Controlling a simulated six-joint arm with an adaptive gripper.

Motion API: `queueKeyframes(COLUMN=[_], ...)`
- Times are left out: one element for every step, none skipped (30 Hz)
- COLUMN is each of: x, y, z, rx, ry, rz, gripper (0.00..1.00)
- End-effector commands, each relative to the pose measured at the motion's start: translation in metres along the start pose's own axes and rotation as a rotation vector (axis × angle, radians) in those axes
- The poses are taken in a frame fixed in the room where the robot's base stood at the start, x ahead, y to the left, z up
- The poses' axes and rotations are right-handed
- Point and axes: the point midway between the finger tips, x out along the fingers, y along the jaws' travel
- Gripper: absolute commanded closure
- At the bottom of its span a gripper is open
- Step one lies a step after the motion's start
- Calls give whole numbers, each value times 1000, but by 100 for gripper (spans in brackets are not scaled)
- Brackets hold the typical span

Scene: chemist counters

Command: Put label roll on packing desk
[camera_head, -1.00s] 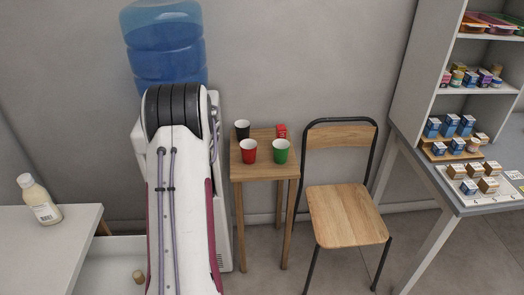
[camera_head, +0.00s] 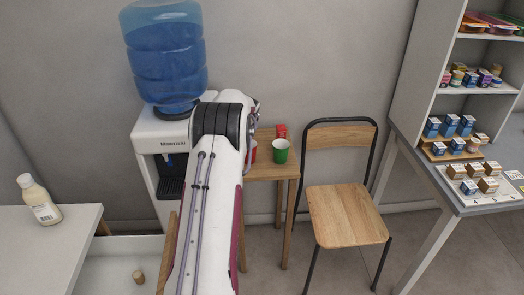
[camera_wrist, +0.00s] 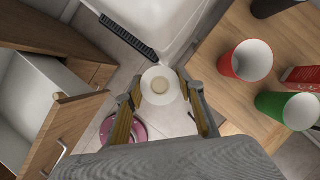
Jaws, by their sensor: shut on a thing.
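In the wrist view my gripper (camera_wrist: 160,92) is shut on the label roll (camera_wrist: 160,78), a round white roll with a beige centre. The roll sits between the two fingertips, held above the floor area. The head view shows my arm but not the gripper or roll, which are hidden. A grey-topped desk (camera_head: 472,208) with small boxes stands at the right, and a white-topped counter (camera_head: 62,257) at the left. I cannot tell from the pictures which one is the packing desk.
A small wooden table holds a red cup (camera_wrist: 251,60), a green cup (camera_wrist: 288,108) and a red box (camera_wrist: 302,77), close to my gripper's right. A water cooler (camera_head: 160,130) stands behind my arm. A chair (camera_head: 345,215) stands before the desk. An open drawer (camera_wrist: 55,130) lies left.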

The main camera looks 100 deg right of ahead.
Motion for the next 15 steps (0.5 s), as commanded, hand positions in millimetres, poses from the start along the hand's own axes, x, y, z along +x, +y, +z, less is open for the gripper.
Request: queueKeyframes(x=[-1,-2,-4,-5,-6,-7,-8,-9,-11,-12,-13,-14,-16,-17,-19], y=[-10,-15,-22,-26,-31,-37,-42,-47,-53,-58,-62,-68,-72,-76,-82], z=[-2,-3,-5,-6,-7,-8,-10,-11,-13,-14,-15,-17,-19,-20,-22], rx=[29,48,71,87,105,128,144,161,184,200,217,239,254,270,292], ry=[-1,-1,-1,0,0,-1,0,-1,0,-1,-1,0,0,0,-1], rz=[-14,-22,-33,-41,-48,-58,-66,-74,-84,-92,-99,-108,-116,-123,-132], gripper=[84,84,84,84,84,84,84,84,84,84,84,84,84,84,84])
